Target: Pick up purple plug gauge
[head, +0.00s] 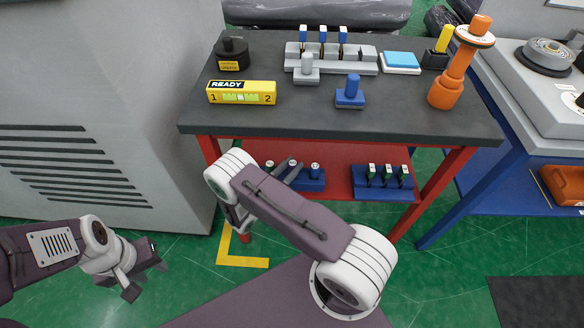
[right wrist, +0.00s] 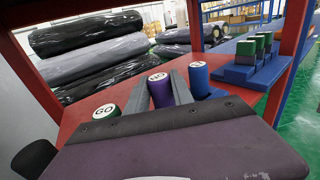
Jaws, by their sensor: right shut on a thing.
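The purple plug gauge (right wrist: 160,92), with a white-marked top, stands between the two grey fingers of my right gripper (right wrist: 163,84) in the right wrist view. The gripper is shut on it, at the red lower shelf. A green plug marked GO (right wrist: 105,114) is just left of the fingers, and a blue plug (right wrist: 199,80) is just right. In the head view my right gripper (head: 288,174) reaches under the dark tabletop; the purple gauge is not clearly visible there. My left gripper (head: 146,274) is open and empty over the floor at the lower left.
The dark tabletop (head: 300,118) overhangs the red shelf (head: 334,176). A blue rack (head: 382,190) with green plugs stands right on the shelf. Red table legs flank the opening. On top are a READY box (head: 241,92), a blue gauge (head: 350,95) and an orange handle (head: 455,75).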

